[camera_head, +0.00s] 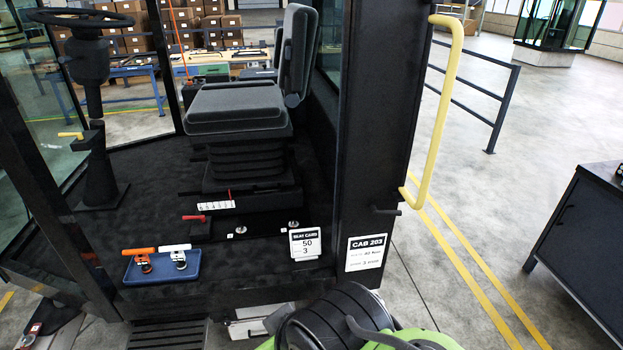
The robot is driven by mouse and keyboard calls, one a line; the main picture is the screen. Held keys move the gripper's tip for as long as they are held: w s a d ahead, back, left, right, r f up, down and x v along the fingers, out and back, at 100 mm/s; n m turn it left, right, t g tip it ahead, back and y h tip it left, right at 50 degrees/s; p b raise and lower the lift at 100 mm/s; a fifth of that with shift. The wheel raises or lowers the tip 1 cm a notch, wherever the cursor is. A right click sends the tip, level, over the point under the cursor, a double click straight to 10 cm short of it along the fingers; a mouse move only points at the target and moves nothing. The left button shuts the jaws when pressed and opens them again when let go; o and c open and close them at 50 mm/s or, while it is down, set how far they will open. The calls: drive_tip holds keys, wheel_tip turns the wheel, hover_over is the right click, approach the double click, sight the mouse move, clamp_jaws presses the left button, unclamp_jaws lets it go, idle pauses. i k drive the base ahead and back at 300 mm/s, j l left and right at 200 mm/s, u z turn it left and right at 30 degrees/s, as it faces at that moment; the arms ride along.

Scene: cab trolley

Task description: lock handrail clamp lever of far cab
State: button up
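A cab labelled "CAB 203" on a white card (365,253) fills the left and middle of the head view. A yellow handrail (447,105) runs down the right side of its black door post (375,120). A small dark lever (386,210) sticks out of the post beside the handrail's lower end; whether it is a clamp lever, locked or not, I cannot tell. Another glazed cab (558,22) stands far off at the top right; no handrail or lever can be made out on it. Black and green parts of my arm show at the bottom centre. My gripper's fingers do not show.
The cab floor holds a seat (237,108), a steering wheel (80,18) and a blue tray (135,276) with an orange-handled and a white-handled clamp. A dark cabinet (585,235) stands at right. A dark railing (505,105) is behind. Floor between post and cabinet is clear.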

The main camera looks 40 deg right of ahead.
sight(373, 208)
drive_tip(key=z, duration=1.8)
drive_tip(key=i+l+u, duration=0.2)
drive_tip(key=l+u, duration=0.3)
drive_tip(key=i+l+u, duration=0.1)
drive_tip(key=l+u, duration=0.2)
drive_tip(key=u, duration=0.15)
drive_tip(key=l+u, duration=0.95)
drive_tip(key=k+l+u, duration=0.2)
drive_tip(key=l+u, duration=0.3)
drive_tip(key=i, duration=0.5)
